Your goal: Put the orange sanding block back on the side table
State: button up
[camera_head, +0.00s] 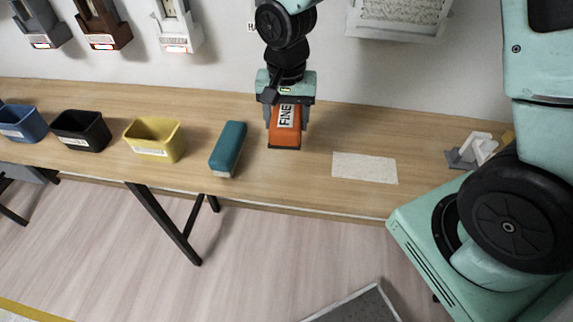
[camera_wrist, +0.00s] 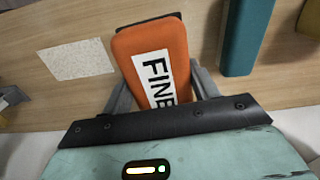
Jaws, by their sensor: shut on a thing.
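The orange sanding block (camera_head: 285,131) with a white "FINE" label is between the fingers of my gripper (camera_head: 287,122). My gripper is shut on its sides, and the fingers also show in the wrist view (camera_wrist: 160,90) on both sides of the orange block (camera_wrist: 140,47). The block is over the long wooden table (camera_head: 262,186); I cannot tell whether it touches the top. Its rear end is hidden by my gripper.
A teal block (camera_head: 229,146) lies just left of the orange block. Yellow (camera_head: 154,140), black (camera_head: 81,131) and blue (camera_head: 22,123) bins stand farther left. A pale textured sheet (camera_head: 365,168) lies to the right. White and grey pieces (camera_head: 473,150) sit at the right end.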

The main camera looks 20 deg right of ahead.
aim_at(287, 160)
notch_tip(287, 160, down, 10)
jog(key=shift+r, duration=0.2)
dwell(0.5)
jog(key=shift+f, duration=0.45)
jog(key=o, duration=1)
jog(key=shift+r, duration=0.1)
